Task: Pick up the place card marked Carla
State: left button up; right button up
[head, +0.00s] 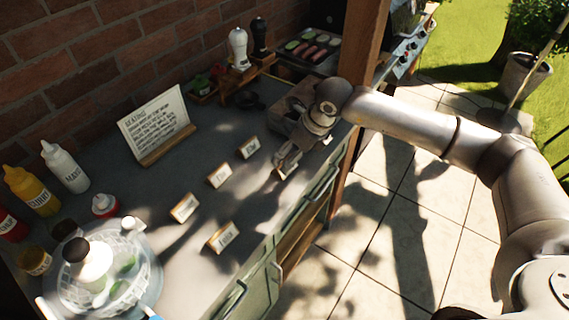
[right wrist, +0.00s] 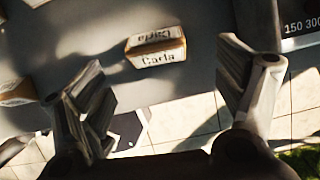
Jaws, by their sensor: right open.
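The place card marked Carla (right wrist: 155,50) stands on the grey counter in the right wrist view, its name legible. It lies ahead of my right gripper (right wrist: 161,80), between the lines of the two spread fingers, and neither finger appears to touch it. In the head view my right gripper (head: 284,164) is low over the counter near its front edge. My left gripper is not in view.
Other place cards (head: 219,176) (head: 184,208) (head: 222,237) stand nearer on the counter. A seating sign (head: 155,122) stands by the brick wall. Sauce bottles (head: 64,166) and a glass bowl (head: 150,272) are at left. A wooden post (head: 364,45) and grill (head: 403,50) are beyond.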

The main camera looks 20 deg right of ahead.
jog(key=x, duration=0.1)
jog(key=p+x, duration=0.1)
jog(key=x, duration=0.1)
jog(key=p+x, duration=0.1)
jog(key=x, duration=0.1)
jog(key=shift+a, duration=0.35)
jog(key=shift+w+f, duration=0.2)
jog(key=shift+f, duration=0.2)
jog(key=c, duration=1)
jog(key=shift+r, duration=0.15)
jog(key=shift+c, duration=0.2)
